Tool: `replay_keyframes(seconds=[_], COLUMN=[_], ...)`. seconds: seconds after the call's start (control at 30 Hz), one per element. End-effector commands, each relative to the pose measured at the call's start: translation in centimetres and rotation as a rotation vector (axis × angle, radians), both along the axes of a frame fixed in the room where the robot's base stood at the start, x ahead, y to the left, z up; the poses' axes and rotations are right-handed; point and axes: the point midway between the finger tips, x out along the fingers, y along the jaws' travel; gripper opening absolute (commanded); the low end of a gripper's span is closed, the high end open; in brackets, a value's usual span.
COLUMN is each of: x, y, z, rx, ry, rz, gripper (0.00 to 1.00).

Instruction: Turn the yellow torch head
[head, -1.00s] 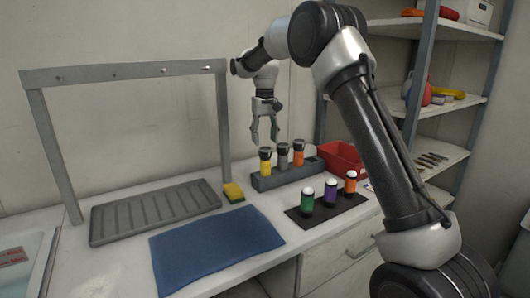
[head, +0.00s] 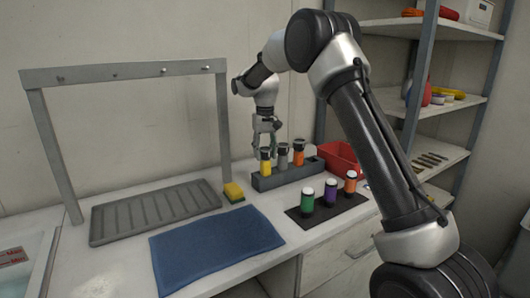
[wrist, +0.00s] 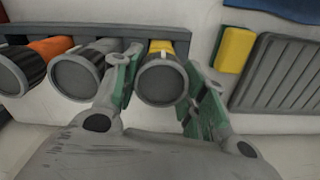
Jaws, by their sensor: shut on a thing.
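The yellow torch (head: 265,167) stands upright in the left slot of a grey holder (head: 290,179), and its dark round head (wrist: 162,80) faces the wrist camera. My gripper (head: 265,149) points down over it. In the wrist view, the fingers (wrist: 158,88) are on either side of the head, shut on it. A grey torch (head: 283,157) and an orange torch (head: 299,155) stand in the same holder to the right. In the wrist view, the grey torch's head (wrist: 78,75) is close to the outside of one finger.
A green, a purple (head: 330,192) and an orange white-topped container stand on a dark mat (head: 313,216) in front. A yellow sponge (head: 233,192), a blue towel (head: 215,247) and a drain rack (head: 155,212) lie to the left. A red bin (head: 342,157) stands behind right.

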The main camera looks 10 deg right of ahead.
Motion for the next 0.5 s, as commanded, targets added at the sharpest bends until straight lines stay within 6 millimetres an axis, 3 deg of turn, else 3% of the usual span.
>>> replay_keyframes(seconds=[0.27, 0.5], x=[0.03, 0.06], y=[-0.03, -0.09], z=[0.02, 0.02], rx=[0.000, 0.000], ry=[0.000, -0.001], rz=[-0.053, -0.207], gripper=[0.18, 0.18])
